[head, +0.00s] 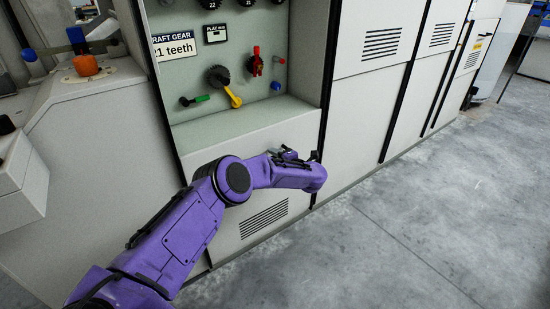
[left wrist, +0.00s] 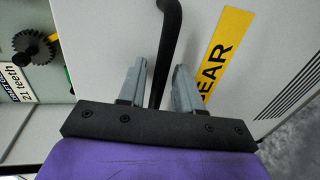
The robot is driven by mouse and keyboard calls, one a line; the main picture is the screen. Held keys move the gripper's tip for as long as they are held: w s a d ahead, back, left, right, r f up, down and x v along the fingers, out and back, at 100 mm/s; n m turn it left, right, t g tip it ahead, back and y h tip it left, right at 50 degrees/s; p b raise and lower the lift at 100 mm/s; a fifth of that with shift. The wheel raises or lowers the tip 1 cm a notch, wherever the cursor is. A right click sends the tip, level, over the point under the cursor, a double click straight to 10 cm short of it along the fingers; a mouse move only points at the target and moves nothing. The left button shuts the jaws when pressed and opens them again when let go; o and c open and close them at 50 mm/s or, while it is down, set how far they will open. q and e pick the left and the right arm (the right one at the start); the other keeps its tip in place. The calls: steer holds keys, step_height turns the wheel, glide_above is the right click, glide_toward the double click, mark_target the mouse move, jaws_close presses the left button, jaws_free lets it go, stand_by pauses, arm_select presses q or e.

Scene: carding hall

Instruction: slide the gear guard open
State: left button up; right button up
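A pale panel (head: 218,172) with vent slots stands below the open recess in the head view; I take it for the gear guard. In the left wrist view the panel (left wrist: 205,25) carries a black bar handle (left wrist: 169,30) and a yellow label (left wrist: 220,52) reading "EAR", partly hidden. My left gripper (head: 283,153) is at this panel, and its arm hides most of the handle in the head view. In the left wrist view the left gripper (left wrist: 158,80) is open, one finger on each side of the handle, with gaps visible. My right gripper is not in view.
The recess above holds a dark gear (head: 218,75), a yellow lever (head: 233,97), a red handle (head: 256,61) and a "21 teeth" plate (head: 174,45). Tall cabinets (head: 355,115) continue right. The grey floor (head: 400,225) is clear.

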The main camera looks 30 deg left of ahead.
arm_select(q)
steer(key=shift+a, duration=0.1)
steer(key=shift+s, duration=0.1)
steer(key=p+v, duration=0.2)
steer(key=v, duration=0.8)
steer(key=shift+d, duration=0.25)
steer(key=shift+s, duration=0.1)
